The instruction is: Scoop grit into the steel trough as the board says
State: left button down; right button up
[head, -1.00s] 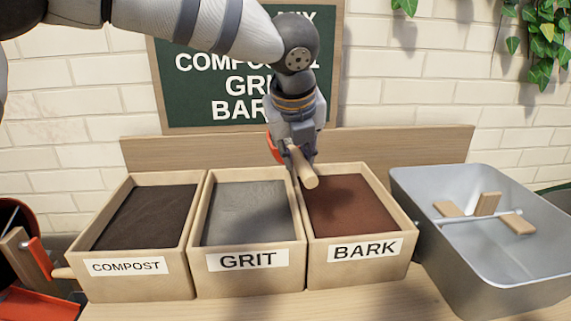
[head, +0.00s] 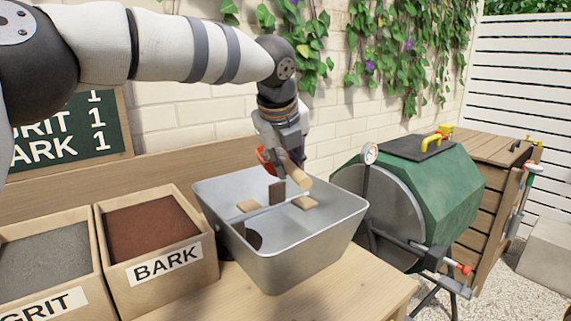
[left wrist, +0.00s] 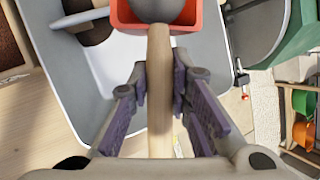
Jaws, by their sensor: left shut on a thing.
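My left gripper (head: 288,160) is shut on the wooden handle of a red-orange scoop (left wrist: 121,14), above the steel trough (head: 310,250). In the left wrist view my left gripper (left wrist: 159,88) has the handle between its fingers, and a rounded grey mass, apparently grit, sits in the scoop. The trough holds a rod with wooden paddles (head: 248,206) and a dark patch (head: 253,240) on its floor. The grit box (head: 45,262) is at the lower left, partly cut off. The board (head: 75,130) shows "1", "RIT 1" and "ARK 1"; the rest is cut off. My right gripper is out of view.
The bark box (head: 152,230) stands left of the trough on the wooden bench (head: 340,300). A green drum (head: 435,195) with a gauge (head: 370,153) stands close on its right. A wooden slatted bin (head: 500,165) is farther right.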

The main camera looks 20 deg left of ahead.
aim_at(273, 178)
pick_arm(q)
jog(key=shift+s+a+r+n+t+h, duration=0.3)
jog(key=shift+a+r+t+h, duration=0.15)
jog(key=shift+r+h, duration=0.3)
jog(key=f+n+t+h, duration=0.1)
jog(key=t+h, duration=0.1)
jog(key=a+f+n+t+h+p, duration=0.1)
jog(key=h, duration=0.1)
jog(key=f+n+t+h, duration=0.1)
jog(key=t+h, duration=0.1)
jog(key=h, duration=0.1)
jog(key=shift+s+a+n+t, duration=0.15)
jog(key=shift+s+n+t, duration=0.15)
jog(key=shift+s+t, duration=0.1)
jog(key=n+t, duration=0.1)
jog(key=f+n+t+h, duration=0.1)
jog(key=t, duration=0.1)
jog(key=shift+s+a+t+b, duration=0.1)
jog(key=shift+a+t+b, duration=0.15)
jog(key=shift+b, duration=0.1)
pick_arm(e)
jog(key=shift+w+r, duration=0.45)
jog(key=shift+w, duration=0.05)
